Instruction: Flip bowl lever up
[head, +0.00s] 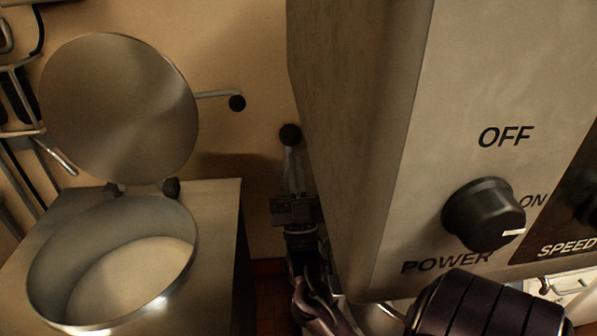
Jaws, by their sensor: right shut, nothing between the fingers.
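A lever with a round black knob (290,135) and a grey rod stands beside the left side of the large grey mixer (345,130). The knob is at the top, and the rod runs down to my right gripper. My right gripper (293,190) is just below the knob, pointing up along the rod. It is shut with nothing held. I cannot tell whether it touches the rod. The rod's lower end and the mixer bowl are hidden. My left gripper is not in view.
An open kettle (185,285) with a raised round lid (120,110) stands at left. A handle with a black knob (237,103) sticks out beside the lid. The mixer's power dial (483,214) is at right. A narrow gap lies between kettle and mixer.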

